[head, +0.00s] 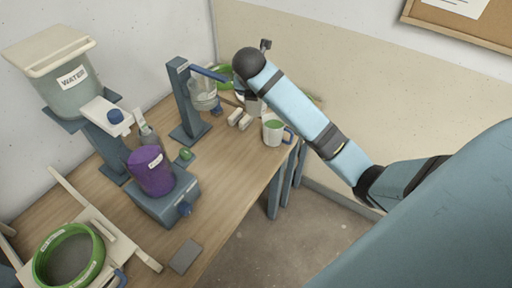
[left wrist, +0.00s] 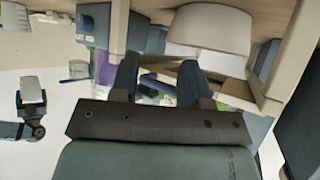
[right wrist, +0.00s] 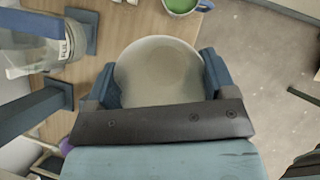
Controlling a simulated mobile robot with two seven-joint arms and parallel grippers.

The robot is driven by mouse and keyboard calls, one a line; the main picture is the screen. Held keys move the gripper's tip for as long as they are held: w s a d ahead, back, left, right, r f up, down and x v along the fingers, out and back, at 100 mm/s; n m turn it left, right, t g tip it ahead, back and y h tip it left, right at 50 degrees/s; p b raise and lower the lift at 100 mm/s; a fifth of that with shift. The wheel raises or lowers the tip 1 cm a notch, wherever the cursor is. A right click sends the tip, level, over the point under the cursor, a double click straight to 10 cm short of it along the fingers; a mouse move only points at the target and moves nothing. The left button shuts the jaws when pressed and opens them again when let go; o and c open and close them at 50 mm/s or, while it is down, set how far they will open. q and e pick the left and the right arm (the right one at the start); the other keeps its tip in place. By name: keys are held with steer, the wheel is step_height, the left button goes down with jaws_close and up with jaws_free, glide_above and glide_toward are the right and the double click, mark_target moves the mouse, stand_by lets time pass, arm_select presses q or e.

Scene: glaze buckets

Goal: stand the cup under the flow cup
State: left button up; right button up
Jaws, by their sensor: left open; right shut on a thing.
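The flow cup (head: 203,97), clear, hangs from the arm of a blue stand (head: 185,95) at the back of the bench. What looks like the same clear vessel shows at the left of the right wrist view (right wrist: 28,62). My right gripper (right wrist: 160,72) is shut on a pale round cup (right wrist: 158,62), one finger on each side, to the right of the clear vessel. In the head view my right arm largely hides this cup. My left gripper (left wrist: 160,72) shows only in the left wrist view, open, with nothing held between its fingers.
A white mug with green contents (head: 273,133) stands near the bench's right edge. Two cream blocks (head: 240,118) lie beside the stand. A purple bucket (head: 152,172), the water tank (head: 68,92) and a green ring (head: 70,255) occupy the left. Bare wood (head: 232,165) lies in the middle.

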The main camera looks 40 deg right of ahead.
steer(key=shift+f, duration=0.1)
step_height(320, 180, down, 27)
steer(key=p, duration=0.2)
steer(key=shift+f+p, duration=0.2)
steer(key=shift+p, duration=0.15)
steer(key=shift+f, duration=0.15)
steer(key=o, duration=0.8)
